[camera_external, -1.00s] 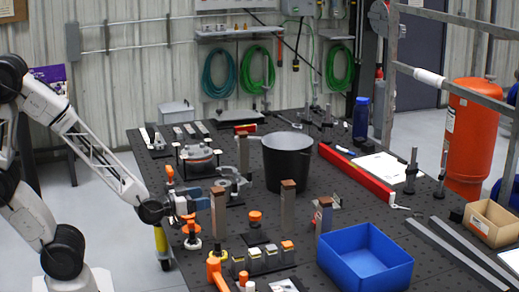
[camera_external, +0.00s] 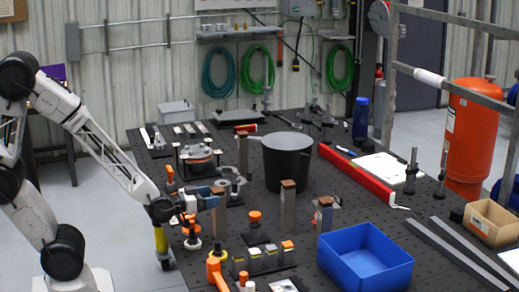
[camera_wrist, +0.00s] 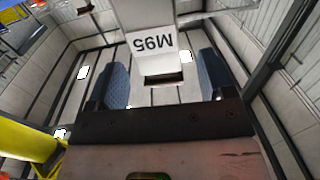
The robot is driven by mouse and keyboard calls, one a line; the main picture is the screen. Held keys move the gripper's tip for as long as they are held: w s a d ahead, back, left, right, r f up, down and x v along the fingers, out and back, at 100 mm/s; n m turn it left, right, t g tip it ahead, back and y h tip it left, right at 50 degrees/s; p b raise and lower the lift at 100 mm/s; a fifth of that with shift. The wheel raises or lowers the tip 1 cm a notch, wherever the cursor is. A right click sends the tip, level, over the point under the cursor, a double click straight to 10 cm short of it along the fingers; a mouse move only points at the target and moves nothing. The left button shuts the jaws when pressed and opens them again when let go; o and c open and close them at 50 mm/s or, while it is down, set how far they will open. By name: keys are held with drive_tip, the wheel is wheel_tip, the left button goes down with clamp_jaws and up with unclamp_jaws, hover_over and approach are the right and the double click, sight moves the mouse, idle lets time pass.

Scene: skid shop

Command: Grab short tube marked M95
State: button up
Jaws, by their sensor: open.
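The tube marked M95 (camera_wrist: 153,62) is in the wrist view as a pale square tube with a dark open end. Its black marking appears upside down. My gripper (camera_wrist: 163,77) is open, with one blue finger pad on each side of the tube in that picture. Gaps show on both sides, and I cannot tell whether the tube is fully between the fingers in depth. In the external view my gripper (camera_external: 215,199) is by an upright metal tube (camera_external: 219,222) near the table's left edge. No marking is readable there.
Other upright tubes (camera_external: 288,210) stand to the right, one of them (camera_external: 325,217) beside the blue bin (camera_external: 352,275). A black pot (camera_external: 287,165) is behind. A long red bar (camera_external: 360,178) lies further right.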

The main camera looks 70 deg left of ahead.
drive_tip(key=shift+w+a, duration=0.15)
drive_tip(key=shift+w, duration=1.4)
clamp_jaws()
